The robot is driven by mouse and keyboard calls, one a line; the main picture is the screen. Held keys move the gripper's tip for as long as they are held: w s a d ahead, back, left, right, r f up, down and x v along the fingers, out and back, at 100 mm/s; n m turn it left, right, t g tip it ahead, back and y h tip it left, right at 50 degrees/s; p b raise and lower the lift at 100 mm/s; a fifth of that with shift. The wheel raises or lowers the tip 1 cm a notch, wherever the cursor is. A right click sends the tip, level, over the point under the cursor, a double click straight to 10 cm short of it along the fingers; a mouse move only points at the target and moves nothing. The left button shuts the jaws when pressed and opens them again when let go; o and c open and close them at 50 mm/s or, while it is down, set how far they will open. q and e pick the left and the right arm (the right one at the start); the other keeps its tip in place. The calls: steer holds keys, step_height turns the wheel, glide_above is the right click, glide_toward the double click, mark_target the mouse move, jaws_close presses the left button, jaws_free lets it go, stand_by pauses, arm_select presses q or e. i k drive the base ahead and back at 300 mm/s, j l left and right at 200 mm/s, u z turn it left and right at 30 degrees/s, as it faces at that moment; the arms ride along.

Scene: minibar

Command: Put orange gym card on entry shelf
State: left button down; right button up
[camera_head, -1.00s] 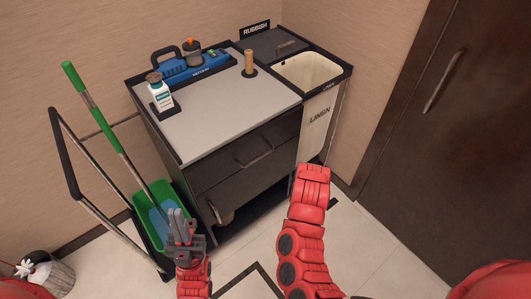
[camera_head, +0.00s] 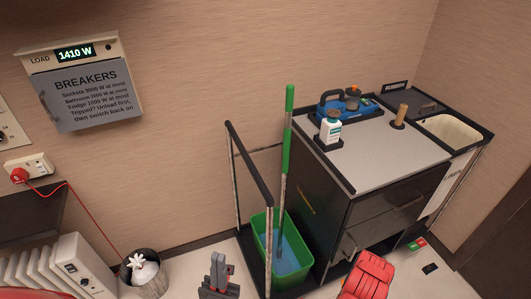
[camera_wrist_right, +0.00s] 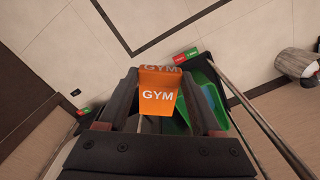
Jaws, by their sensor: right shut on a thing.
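The orange gym card (camera_wrist_right: 158,100) is between the fingers of my right gripper (camera_wrist_right: 160,82) in the right wrist view, its white GYM lettering facing the camera. My right gripper is shut on it. In the head view only my red right arm shows at the lower right, and the hand and card are hidden. I cannot make out an entry shelf in these views.
A service cabinet (camera_head: 375,152) stands at the right beside a cart with a green bucket (camera_head: 262,250) and a green-handled mop. A breaker box (camera_head: 85,85) hangs on the left wall. Below are a white radiator (camera_head: 65,268) and a small bin (camera_head: 145,280).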

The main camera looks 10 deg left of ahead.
mark_target(19, 219)
steer(key=k+j, duration=0.1)
steer(key=j, duration=0.6)
steer(key=k+j, duration=0.1)
steer(key=j, duration=1.25)
steer(key=k+j, duration=0.15)
steer(key=j, duration=0.55)
steer(key=k+j, duration=0.1)
steer(key=j, duration=0.6)
